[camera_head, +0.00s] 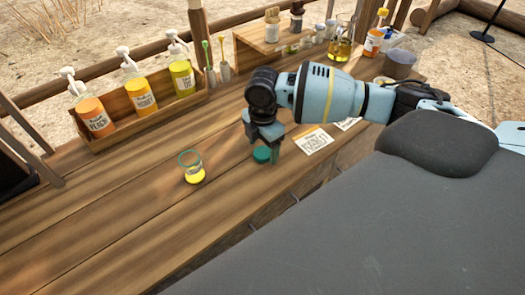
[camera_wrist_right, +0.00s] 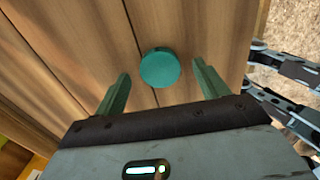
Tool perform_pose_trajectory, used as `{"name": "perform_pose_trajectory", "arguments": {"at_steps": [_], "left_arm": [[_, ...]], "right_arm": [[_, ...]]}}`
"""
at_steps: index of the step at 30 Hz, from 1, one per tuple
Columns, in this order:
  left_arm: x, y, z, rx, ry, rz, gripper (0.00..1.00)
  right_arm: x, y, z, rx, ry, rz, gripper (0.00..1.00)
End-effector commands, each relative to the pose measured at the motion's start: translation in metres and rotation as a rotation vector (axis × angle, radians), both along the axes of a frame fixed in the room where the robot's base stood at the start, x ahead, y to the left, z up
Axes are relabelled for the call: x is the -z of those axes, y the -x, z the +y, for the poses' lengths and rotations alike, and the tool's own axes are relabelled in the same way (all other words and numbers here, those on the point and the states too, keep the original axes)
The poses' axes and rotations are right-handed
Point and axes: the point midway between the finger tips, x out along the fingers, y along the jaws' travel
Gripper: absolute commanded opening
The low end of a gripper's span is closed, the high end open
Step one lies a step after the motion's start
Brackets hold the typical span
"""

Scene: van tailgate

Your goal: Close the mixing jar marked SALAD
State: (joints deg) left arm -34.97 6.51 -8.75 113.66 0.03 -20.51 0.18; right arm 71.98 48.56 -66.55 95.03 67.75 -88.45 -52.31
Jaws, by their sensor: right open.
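A small clear glass jar (camera_head: 193,167) with a teal rim and yellow liquid in its bottom stands upright and uncovered on the wooden tailgate table. I cannot read a mark on it. A round teal lid (camera_head: 262,155) lies flat on the wood to the right of the jar. The lid also shows in the right wrist view (camera_wrist_right: 160,68), ahead of and between the fingers. My right gripper (camera_head: 263,146) points down over the lid, open, with its fingers on either side and nothing held. My left gripper is in neither view.
A wooden rack (camera_head: 150,112) with several pump bottles stands at the back left. A raised shelf (camera_head: 262,45) with small jars and bottles is at the back. A printed card (camera_head: 313,140) lies right of the lid. The wood around the jar is clear.

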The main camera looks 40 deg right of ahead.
Motion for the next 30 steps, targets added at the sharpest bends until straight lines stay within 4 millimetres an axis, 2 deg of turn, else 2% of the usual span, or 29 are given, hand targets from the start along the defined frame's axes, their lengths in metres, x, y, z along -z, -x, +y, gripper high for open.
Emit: {"name": "perform_pose_trajectory", "arguments": {"at_steps": [4, 14, 25, 30], "left_arm": [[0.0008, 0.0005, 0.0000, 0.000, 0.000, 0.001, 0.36], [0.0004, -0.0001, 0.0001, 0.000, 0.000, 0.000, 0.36], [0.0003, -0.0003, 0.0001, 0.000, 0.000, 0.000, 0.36], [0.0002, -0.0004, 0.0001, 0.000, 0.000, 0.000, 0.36]], "right_arm": [[0.0105, 0.0003, 0.0004, -0.001, 0.000, 0.000, 0.73], [0.0106, 0.0002, 0.0005, -0.001, 0.000, -0.001, 0.73], [0.0104, 0.0001, 0.0005, -0.001, 0.000, -0.001, 0.26], [0.0103, 0.0001, 0.0005, -0.001, 0.000, -0.001, 0.25]]}}
